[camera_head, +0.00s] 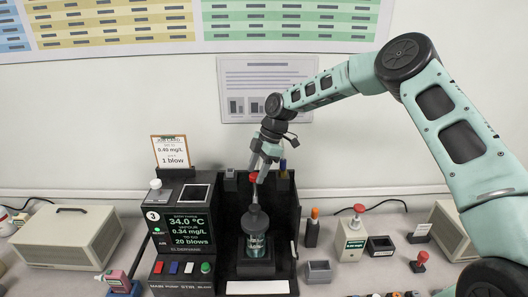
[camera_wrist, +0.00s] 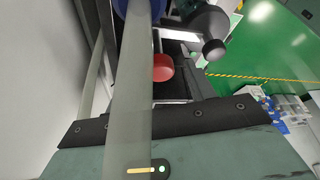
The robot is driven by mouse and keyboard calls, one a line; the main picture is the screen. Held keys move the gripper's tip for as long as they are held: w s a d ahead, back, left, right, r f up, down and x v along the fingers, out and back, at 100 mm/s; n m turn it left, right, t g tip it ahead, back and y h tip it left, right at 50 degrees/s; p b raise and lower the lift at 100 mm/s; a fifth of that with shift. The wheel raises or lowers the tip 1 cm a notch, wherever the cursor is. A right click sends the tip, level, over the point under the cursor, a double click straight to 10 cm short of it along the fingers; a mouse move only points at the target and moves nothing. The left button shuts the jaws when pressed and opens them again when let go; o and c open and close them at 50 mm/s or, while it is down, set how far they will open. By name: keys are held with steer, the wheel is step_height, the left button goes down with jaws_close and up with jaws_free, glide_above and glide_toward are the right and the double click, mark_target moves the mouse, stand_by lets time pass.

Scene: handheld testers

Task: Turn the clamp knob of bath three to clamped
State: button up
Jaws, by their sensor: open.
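Bath three is a black unit marked 3 (camera_head: 152,216) with a lit screen (camera_head: 182,231) reading 34.0 °C, 0.34 mg/L and 20 blows. In its black bay stands a clear vessel with a dark cap (camera_head: 255,219). A red knob (camera_head: 254,177), apparently the clamp knob, shows above the cap; its set position cannot be read. My gripper (camera_head: 262,172) reaches down from above, open, with its fingertips close beside the red knob. In the wrist view the red knob (camera_wrist: 158,68) lies close to a pale finger; contact cannot be told.
A job card (camera_head: 170,151) stands behind the screen. Red, blue, white and green buttons (camera_head: 182,267) line the unit's front. A beige box (camera_head: 68,236) stands at left. A small tester with a red top (camera_head: 351,238) and a grey block (camera_head: 318,271) stand at right. The bay's black walls are close around my gripper.

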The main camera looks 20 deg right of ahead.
steer(key=b+v, duration=0.4)
steer(key=v, duration=1.2)
steer(key=shift+r, duration=0.4)
steer(key=shift+d, duration=0.1)
steer(key=s+a+f+m+h+b, duration=0.2)
steer(key=s+a+f+m, duration=0.1)
steer(key=s+a, duration=1.4)
steer(key=s+d+f+m+h, duration=0.1)
steer(key=s+f+m, duration=0.3)
steer(key=s, duration=0.9)
steer(key=s+d+f+m+h+b, duration=0.1)
steer(key=s+d+f+m, duration=0.1)
steer(key=s, duration=1.1)
steer(key=shift+s+d+f+m, duration=0.2)
steer(key=shift+f+m, duration=0.65)
steer(key=shift+m, duration=0.25)
